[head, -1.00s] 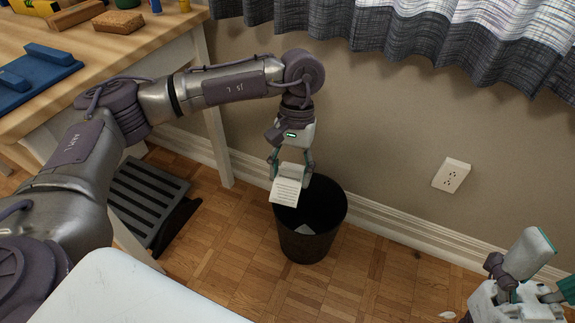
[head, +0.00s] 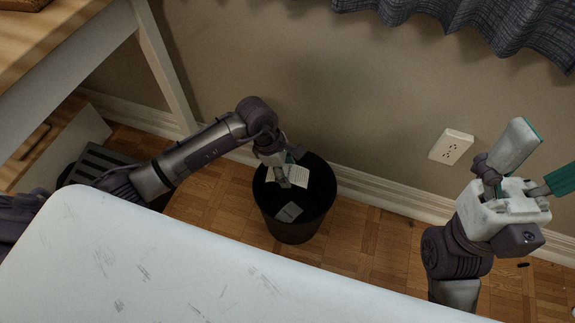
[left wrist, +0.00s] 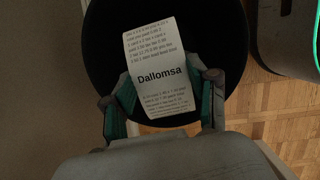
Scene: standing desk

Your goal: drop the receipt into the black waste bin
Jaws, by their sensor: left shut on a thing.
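The receipt (head: 291,177) is a white printed slip; the left wrist view shows its lines of text and the word "Dallomsa" (left wrist: 158,62). My left gripper (head: 288,167) is shut on the receipt and points down at the mouth of the black waste bin (head: 290,226). In the left wrist view, the receipt stands out beyond the fingers (left wrist: 162,112) against the bin's dark inside (left wrist: 104,45). I cannot tell exactly how far it is below the rim. My right gripper (head: 532,165) is at the right, with its fingers spread and empty, away from the bin.
Another pale piece of paper (head: 289,211) lies inside the bin. The bin stands on the parquet floor (head: 347,253) near the wall, with an outlet (head: 451,146) to the right. A wooden desk (head: 75,40) with a white leg is at the left.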

